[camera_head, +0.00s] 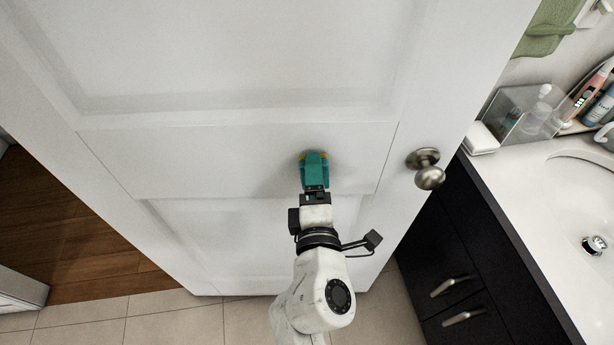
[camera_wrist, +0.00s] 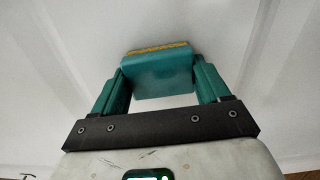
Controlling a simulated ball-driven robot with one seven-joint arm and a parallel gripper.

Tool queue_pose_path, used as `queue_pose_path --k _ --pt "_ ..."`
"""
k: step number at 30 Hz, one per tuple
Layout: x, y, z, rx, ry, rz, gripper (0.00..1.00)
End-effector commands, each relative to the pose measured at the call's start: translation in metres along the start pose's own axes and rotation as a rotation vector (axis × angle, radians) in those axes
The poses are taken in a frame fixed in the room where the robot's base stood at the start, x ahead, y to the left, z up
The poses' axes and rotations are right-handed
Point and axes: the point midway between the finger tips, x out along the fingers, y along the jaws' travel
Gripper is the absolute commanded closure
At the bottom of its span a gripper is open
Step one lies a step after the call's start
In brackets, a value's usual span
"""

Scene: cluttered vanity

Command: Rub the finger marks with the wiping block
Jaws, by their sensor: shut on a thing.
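My gripper (camera_head: 314,172) is in front of the middle rail of a white panelled door (camera_head: 230,158). In the wrist view its two teal fingers (camera_wrist: 161,82) are shut on the wiping block (camera_wrist: 158,77), a teal block with a yellow textured strip along its far edge. In the head view only the block's yellow edges show clearly beside the fingers. The block is at or very near the door's face; I cannot tell whether it touches. I cannot make out any finger marks on the door.
A round metal door knob (camera_head: 428,168) sticks out to the right of my gripper. A dark vanity (camera_head: 470,245) with a white sink (camera_head: 570,190) stands at the right. A clear organiser (camera_head: 520,112) stands on its counter. Wooden floor (camera_head: 70,235) shows at the left.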

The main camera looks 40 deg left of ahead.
Motion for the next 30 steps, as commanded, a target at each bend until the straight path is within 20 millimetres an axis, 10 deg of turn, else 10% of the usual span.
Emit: queue_pose_path --k 30 --pt "0.001 0.005 -0.026 0.001 0.002 0.001 0.67"
